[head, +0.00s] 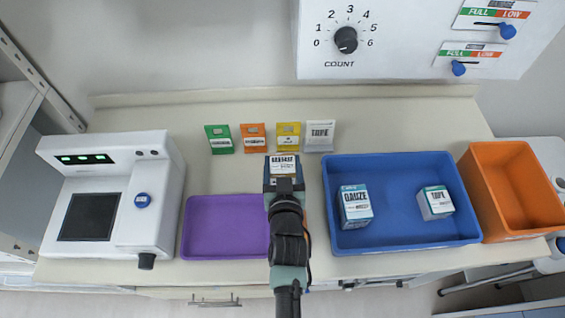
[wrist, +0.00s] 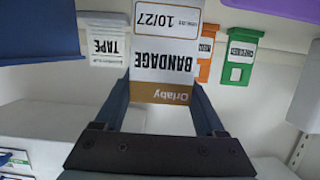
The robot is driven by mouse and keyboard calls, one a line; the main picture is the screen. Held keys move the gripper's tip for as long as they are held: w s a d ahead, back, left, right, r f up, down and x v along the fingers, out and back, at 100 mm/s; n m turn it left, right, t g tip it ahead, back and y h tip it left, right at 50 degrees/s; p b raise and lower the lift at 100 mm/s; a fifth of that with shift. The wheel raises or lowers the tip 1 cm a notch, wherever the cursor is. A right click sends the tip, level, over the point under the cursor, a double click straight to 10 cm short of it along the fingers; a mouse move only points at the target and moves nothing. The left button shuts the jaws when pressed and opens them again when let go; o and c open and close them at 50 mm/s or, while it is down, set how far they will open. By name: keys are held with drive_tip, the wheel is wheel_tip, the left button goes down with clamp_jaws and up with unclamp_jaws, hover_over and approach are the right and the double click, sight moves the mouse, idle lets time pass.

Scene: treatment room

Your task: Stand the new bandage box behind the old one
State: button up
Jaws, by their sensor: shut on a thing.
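A white and brown bandage box (wrist: 163,65), marked BANDAGE and 10/27, is between the two fingers of my gripper (wrist: 165,100). The print is upside down in the wrist view. In the head view my gripper (head: 284,183) holds this box (head: 284,164) over the counter, between the purple tray and the blue tray and in front of the yellow label stand (head: 288,136). The box's height above the counter is hard to tell. I see no second bandage box; the held box and my arm hide part of the counter.
Green (head: 219,139), orange (head: 253,138) and white TAPE (head: 319,135) label stands line the back. The purple tray (head: 213,228) is empty. The blue tray (head: 400,171) holds a gauze box (head: 355,206) and a tape box (head: 435,203). An orange bin (head: 515,190) stands right, a white device (head: 110,195) left.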

drive_tip(key=o, duration=1.4)
drive_tip(key=shift+f, duration=0.15)
